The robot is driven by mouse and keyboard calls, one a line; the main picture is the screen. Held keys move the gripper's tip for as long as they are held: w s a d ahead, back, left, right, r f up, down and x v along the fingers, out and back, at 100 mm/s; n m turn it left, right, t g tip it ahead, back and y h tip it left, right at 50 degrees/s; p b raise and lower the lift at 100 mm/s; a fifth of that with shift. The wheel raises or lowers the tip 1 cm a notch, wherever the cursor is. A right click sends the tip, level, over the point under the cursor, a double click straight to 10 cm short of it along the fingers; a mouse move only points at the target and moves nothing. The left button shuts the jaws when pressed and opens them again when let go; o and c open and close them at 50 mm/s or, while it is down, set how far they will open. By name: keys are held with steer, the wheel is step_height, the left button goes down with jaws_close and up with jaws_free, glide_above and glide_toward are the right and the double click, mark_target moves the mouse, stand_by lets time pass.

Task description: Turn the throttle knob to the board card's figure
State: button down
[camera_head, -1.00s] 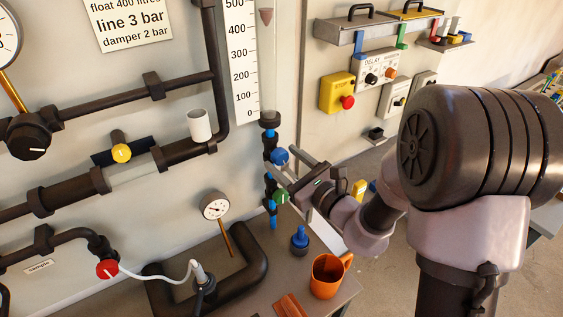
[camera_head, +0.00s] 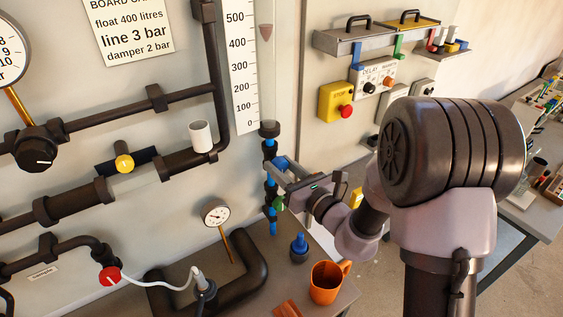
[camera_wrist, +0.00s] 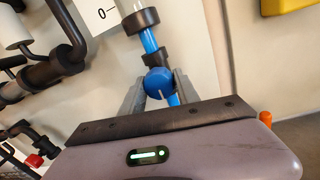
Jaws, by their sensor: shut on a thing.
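The blue knob on the valve column below the float tube shows in the wrist view (camera_wrist: 158,82), with a pale pointer line on its face. My gripper (camera_head: 281,168) is shut on it, one grey finger on each side; the fingers also show in the wrist view (camera_wrist: 158,92). In the head view the fingers largely cover the knob. The board card (camera_head: 132,33) reads float 400 litres, line 3 bar, damper 2 bar. The brownish float (camera_head: 265,32) stands between 400 and 500 beside the scale (camera_head: 242,70).
A green knob (camera_head: 279,203) is just below my gripper. A blue-topped part (camera_head: 299,246) and an orange mug (camera_head: 326,283) stand on the bench below. A yellow stop box (camera_head: 337,102) is on the wall to the right. Dark pipes with a yellow knob (camera_head: 124,163) lie left.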

steer(key=shift+m, duration=0.7)
steer(key=c, duration=0.9)
jaws_free()
steer(key=shift+c, duration=0.2)
steer(key=p+v, duration=0.9)
steer(key=v, duration=0.8)
steer(key=shift+s, duration=0.2)
